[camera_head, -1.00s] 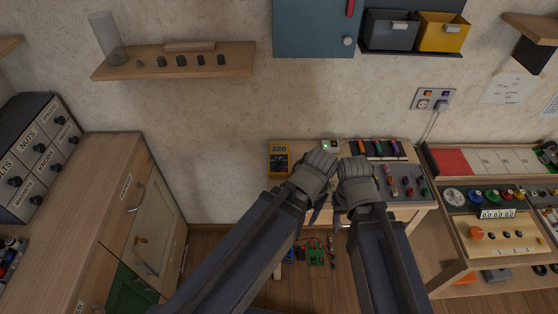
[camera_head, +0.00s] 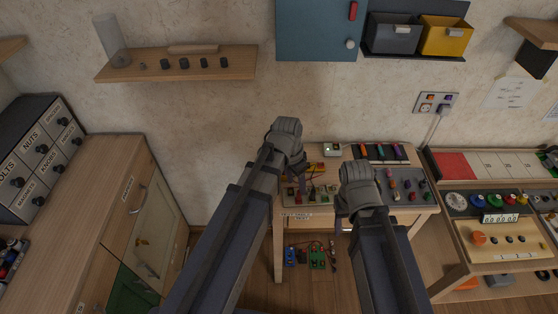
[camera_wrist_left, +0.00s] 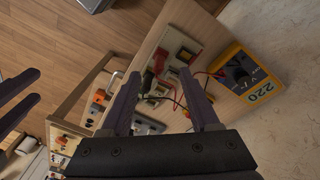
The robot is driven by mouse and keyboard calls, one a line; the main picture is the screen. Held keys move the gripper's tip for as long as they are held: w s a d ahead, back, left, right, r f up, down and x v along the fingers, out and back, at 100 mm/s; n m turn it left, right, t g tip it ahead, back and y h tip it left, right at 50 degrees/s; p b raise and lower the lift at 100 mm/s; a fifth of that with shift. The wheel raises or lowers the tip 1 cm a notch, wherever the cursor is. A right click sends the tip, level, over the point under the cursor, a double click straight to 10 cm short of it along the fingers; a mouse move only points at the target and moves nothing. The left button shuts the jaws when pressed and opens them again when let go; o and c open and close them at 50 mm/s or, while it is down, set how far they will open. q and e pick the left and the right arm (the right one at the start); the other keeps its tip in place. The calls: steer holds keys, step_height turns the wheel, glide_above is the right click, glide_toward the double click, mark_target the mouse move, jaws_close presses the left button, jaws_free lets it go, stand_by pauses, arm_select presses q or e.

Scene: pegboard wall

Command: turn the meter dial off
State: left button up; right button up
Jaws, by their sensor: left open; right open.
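The yellow meter (camera_wrist_left: 248,80) stands at the right in the left wrist view, with a dark face, a black dial (camera_wrist_left: 238,73) and a "220" display. In the head view my left gripper (camera_head: 298,168) hides most or all of the meter. My right gripper (camera_head: 346,207) is open over the table's front; its fingers (camera_wrist_left: 14,98) also show at the left wrist view's edge. The dial's exact setting is too small to read.
The small table (camera_head: 425,208) carries panels with coloured knobs and switches. A wall socket (camera_head: 435,101) is above right. A wooden shelf (camera_head: 180,66) hangs at upper left, a drawer cabinet (camera_head: 105,185) stands left, and a control bench (camera_head: 500,238) stands right.

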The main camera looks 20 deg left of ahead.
arm_select(q)
steer(key=w+a+r+m+t+h, duration=0.2)
steer(key=w+a+m, duration=0.1)
steer(key=w+a, duration=0.8)
steer(key=b+x, duration=0.7)
steer(key=x, duration=0.1)
steer(key=shift+s+a+f, duration=0.2)
steer(key=shift+s+a, duration=0.1)
steer(key=shift+c, duration=0.2)
jaws_close()
